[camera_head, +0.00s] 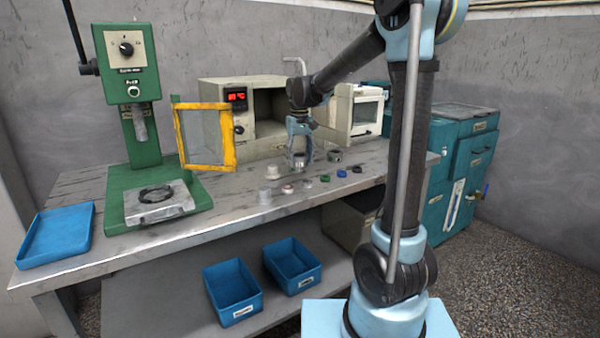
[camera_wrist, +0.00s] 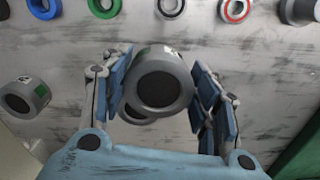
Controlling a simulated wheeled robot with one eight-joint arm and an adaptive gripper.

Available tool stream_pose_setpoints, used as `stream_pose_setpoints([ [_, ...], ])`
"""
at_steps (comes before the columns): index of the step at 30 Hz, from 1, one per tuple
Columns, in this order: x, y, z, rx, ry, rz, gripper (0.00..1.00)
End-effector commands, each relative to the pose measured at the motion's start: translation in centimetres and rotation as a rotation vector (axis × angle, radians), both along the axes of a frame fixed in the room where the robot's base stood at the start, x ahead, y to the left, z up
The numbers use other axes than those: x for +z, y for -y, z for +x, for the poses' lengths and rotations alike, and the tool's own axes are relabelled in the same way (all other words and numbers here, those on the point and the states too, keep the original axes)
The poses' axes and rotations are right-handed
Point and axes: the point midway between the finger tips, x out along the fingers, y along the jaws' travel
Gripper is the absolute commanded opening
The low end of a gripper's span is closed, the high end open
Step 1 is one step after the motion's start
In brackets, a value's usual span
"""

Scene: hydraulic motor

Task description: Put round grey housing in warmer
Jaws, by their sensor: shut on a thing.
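The round grey housing (camera_wrist: 162,90) is a short cylinder with a dark round opening and a green-and-white label. It sits between the blue finger pads of my gripper (camera_wrist: 163,82), which is shut on it. In the head view my gripper (camera_head: 299,141) points down over the bench with the housing (camera_head: 299,161) at its fingertips, in front of the warmer. I cannot tell whether the housing touches the bench. The warmer (camera_head: 210,127) is a beige box with a red display and a dark open chamber; its door (camera_head: 341,112) is swung open to the right.
A similar grey part (camera_wrist: 27,97) stands beside my gripper. Several small rings and cylinders lie along the bench front, including a green ring (camera_head: 341,173). A yellow frame (camera_head: 232,153) stands left of the chamber, near a green press (camera_head: 140,150). A blue tray (camera_head: 57,234) lies at left.

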Motion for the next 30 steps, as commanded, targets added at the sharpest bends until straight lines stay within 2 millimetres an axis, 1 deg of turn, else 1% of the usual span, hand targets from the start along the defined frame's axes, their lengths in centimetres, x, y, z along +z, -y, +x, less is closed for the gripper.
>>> stream_pose_setpoints([
  [5, -1.3, 0.0, 0.0, 0.0, 0.0, 0.0, 0.19],
  [9, -3.1, 0.0, 0.0, 0.0, 0.0, 0.0, 0.19],
  [13, -4.5, 0.0, 0.0, 0.0, 0.0, 0.0, 0.19],
  [16, -4.9, 0.0, 0.0, 0.0, 0.0, 0.0, 0.19],
  [25, -5.0, 0.0, 0.0, 0.0, 0.0, 0.0, 0.19],
  [26, -5.0, 0.0, 0.0, 0.0, 0.0, 0.0, 0.57],
  [27, -5.0, 0.0, 0.0, 0.0, 0.0, 0.0, 0.66],
  [28, -5.0, 0.0, 0.0, 0.0, 0.0, 0.0, 0.73],
  [29, -5.0, 0.0, 0.0, 0.0, 0.0, 0.0, 0.75],
  [30, -5.0, 0.0, 0.0, 0.001, 0.0, 0.0, 0.75],
])
